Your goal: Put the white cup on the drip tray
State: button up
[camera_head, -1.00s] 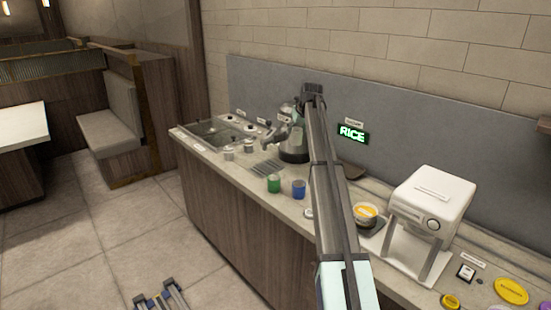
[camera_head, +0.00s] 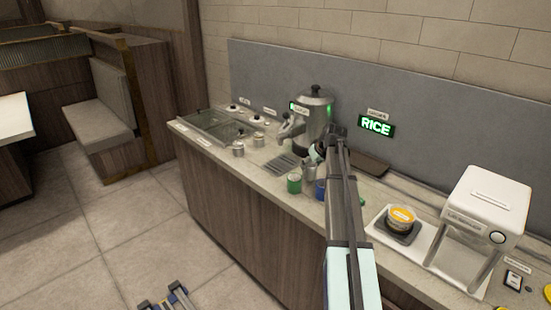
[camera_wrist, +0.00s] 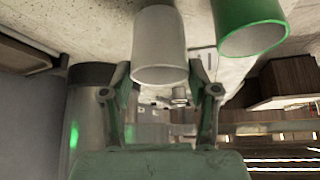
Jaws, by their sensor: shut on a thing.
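The white cup (camera_wrist: 160,45) sits between the two fingers of my gripper (camera_wrist: 165,82) in the wrist view, and the gripper is shut on it. In the head view my gripper (camera_head: 319,152) is low over the counter, beside the metal dispenser, and my arm hides much of the area around it. The drip tray (camera_head: 282,165) is a dark slatted plate on the counter below the dispenser's spout, to the left of my gripper. Nothing is seen standing on it.
A green cup (camera_head: 293,184) stands close to the white cup; a blue cup (camera_head: 320,190) is partly behind my arm. The metal dispenser (camera_head: 314,115) rises behind. Small metal pots (camera_head: 258,139) and sunken wells stand left. A white machine (camera_head: 485,220) stands right.

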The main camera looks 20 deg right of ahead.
aim_at(281, 145)
jog(key=w+a+p, duration=0.1)
jog(key=w, duration=0.3)
jog(key=w+a+p, duration=0.1)
jog(key=w+a, duration=0.1)
jog(key=w, duration=0.2)
jog(key=w+a+p, duration=0.1)
jog(key=w, duration=0.3)
jog(key=shift+w+a+r, duration=0.1)
jog(key=shift+w+a, duration=0.05)
jog(key=shift+a, duration=0.15)
jog(key=w, duration=0.2)
jog(key=w+a+p, duration=0.1)
jog(key=shift+w+a+r, duration=0.1)
jog(key=shift+w+a, duration=0.1)
jog(key=shift+w, duration=0.2)
jog(key=shift+s+f+p, duration=0.1)
jog(key=shift+f+p, duration=0.2)
jog(key=shift+f, duration=0.6)
jog(key=shift+f, duration=0.1)
jog(key=o, duration=1.2)
jog(key=b+v, duration=0.2)
jog(key=v, duration=1)
jog(key=shift+b, duration=0.35)
